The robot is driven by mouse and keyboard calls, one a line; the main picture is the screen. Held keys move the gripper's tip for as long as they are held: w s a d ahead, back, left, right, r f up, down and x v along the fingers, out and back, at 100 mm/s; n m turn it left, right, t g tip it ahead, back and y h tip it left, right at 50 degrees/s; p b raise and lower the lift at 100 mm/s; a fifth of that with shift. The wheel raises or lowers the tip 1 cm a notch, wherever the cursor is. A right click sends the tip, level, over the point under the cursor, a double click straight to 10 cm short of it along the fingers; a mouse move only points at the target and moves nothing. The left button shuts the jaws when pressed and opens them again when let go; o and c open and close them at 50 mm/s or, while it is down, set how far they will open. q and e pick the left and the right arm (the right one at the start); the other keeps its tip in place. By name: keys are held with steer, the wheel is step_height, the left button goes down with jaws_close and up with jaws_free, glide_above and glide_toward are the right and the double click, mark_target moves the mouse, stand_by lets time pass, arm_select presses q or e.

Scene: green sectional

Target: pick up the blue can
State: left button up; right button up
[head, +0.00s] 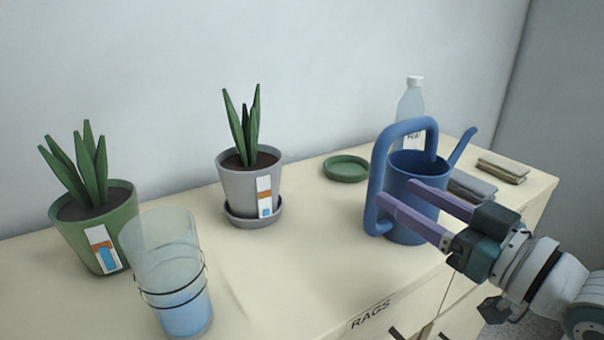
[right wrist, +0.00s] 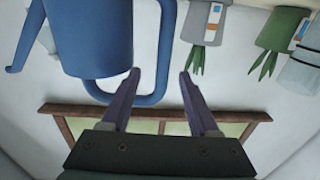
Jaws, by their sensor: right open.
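The blue can (head: 408,225) is a watering can with a large loop handle (head: 379,165) on its left and a thin spout at right. It stands upright on the cream cabinet top. My right gripper (head: 396,190) is open, with its purple fingers reaching in from the right in front of the can. The near fingertip overlaps the handle. In the right wrist view, which looks upside down, the can (right wrist: 90,35) is at upper left, and its handle (right wrist: 170,45) curves by the open fingertips (right wrist: 159,74). I cannot tell whether the handle lies between the fingers. My left gripper is out of view.
A clear bottle (head: 411,103) stands behind the can. Folded cloths (head: 503,168) lie to its right and a green saucer (head: 346,169) to its left. A grey potted plant (head: 236,190), a green potted plant (head: 115,215) and a clear tumbler (head: 185,310) stand further left.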

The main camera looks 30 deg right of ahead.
mark_target(381, 184)
steer(key=w, duration=0.2)
steer(key=w+a+b, duration=0.1)
steer(key=w, duration=0.2)
steer(key=shift+w+f, duration=0.1)
steer(key=shift+w, duration=0.25)
jaws_close()
stand_by(0.5)
